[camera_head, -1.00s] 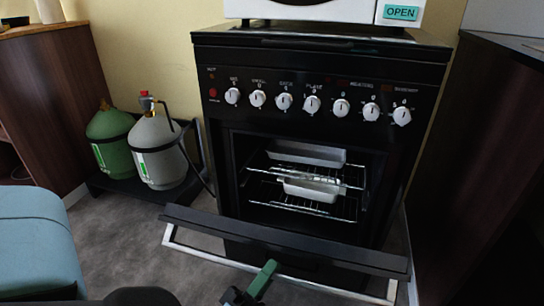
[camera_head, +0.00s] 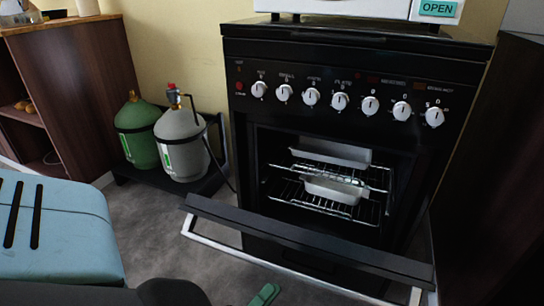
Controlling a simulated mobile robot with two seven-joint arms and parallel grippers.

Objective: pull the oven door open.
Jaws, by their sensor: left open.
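The black oven (camera_head: 340,140) stands ahead with its door (camera_head: 300,240) swung down well open, showing a dark top edge and a pale metal bar along its outer side. Inside the lit cavity, metal trays (camera_head: 335,188) sit on wire racks. My left gripper (camera_head: 265,294) shows only as a green finger at the bottom edge, below the door in the picture. It is open, and most of it is cut off by the frame. I cannot tell whether it touches the door. My right gripper is not in view.
A light blue slotted appliance (camera_head: 60,230) stands at the near left. A green gas bottle (camera_head: 137,130) and a grey one (camera_head: 180,145) stand on a low dark stand left of the oven. A white appliance (camera_head: 350,8) sits on top. Grey floor shows between.

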